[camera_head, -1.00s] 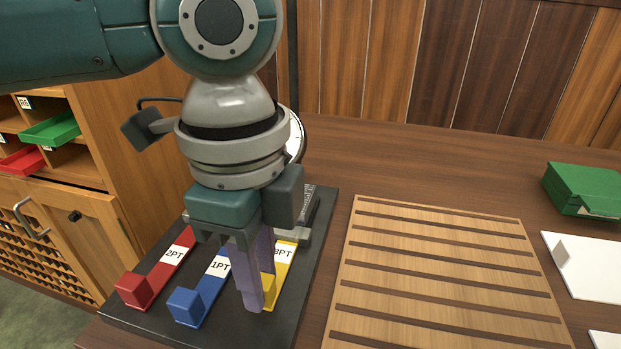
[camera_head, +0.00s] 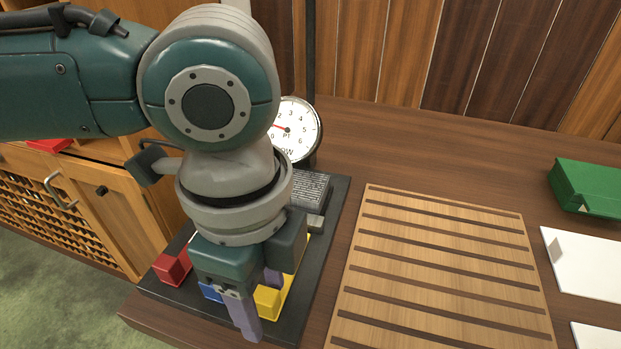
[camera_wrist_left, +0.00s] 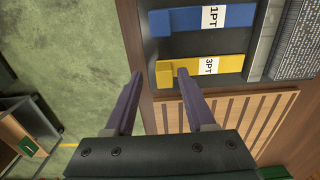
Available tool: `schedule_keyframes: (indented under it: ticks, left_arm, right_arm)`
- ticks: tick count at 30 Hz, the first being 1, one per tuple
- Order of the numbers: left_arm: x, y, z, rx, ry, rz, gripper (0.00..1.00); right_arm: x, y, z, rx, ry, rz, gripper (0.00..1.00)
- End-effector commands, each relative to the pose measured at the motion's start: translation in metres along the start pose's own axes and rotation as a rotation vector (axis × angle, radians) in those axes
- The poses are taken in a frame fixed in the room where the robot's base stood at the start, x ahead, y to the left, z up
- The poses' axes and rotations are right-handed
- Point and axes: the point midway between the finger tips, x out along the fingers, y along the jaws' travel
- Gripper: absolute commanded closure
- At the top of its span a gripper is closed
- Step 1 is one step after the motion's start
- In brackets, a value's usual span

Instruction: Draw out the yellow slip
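The yellow slip (camera_head: 268,301), labelled 3PT, lies in the dark tray (camera_head: 322,236), its raised end block toward the near edge. It also shows in the left wrist view (camera_wrist_left: 215,64). My left gripper (camera_head: 259,305) is open at that block; in the left wrist view its purple fingertips (camera_wrist_left: 161,73) appear on either side of the block, with gaps. I cannot tell whether either finger touches it. My gripper hides part of the slip in the head view. My right gripper is not in view.
The blue slip (camera_wrist_left: 205,18), labelled 1PT, lies beside the yellow one, and a red slip (camera_head: 172,268) lies beyond it. A grey type block (camera_wrist_left: 297,40) is at the slips' far end. A dial gauge (camera_head: 297,128) stands behind. A slatted wooden board (camera_head: 440,262) is to the right.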

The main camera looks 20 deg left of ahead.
Motion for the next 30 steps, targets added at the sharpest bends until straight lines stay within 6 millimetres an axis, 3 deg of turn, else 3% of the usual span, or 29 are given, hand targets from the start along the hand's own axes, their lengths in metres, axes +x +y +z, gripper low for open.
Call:
schedule_keyframes:
  ticks: [8,21,30]
  left_arm:
    - [-0.007,-0.001,0.000,-0.001,0.000,-0.004,0.45]
    - [-0.087,-0.001,0.000,-0.001,0.000,-0.004,0.45]
    - [-0.100,0.000,0.001,-0.001,-0.001,-0.001,0.45]
  right_arm:
    - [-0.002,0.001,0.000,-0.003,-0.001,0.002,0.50]
    - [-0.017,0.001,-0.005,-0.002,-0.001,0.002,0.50]
    - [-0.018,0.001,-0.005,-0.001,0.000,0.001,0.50]
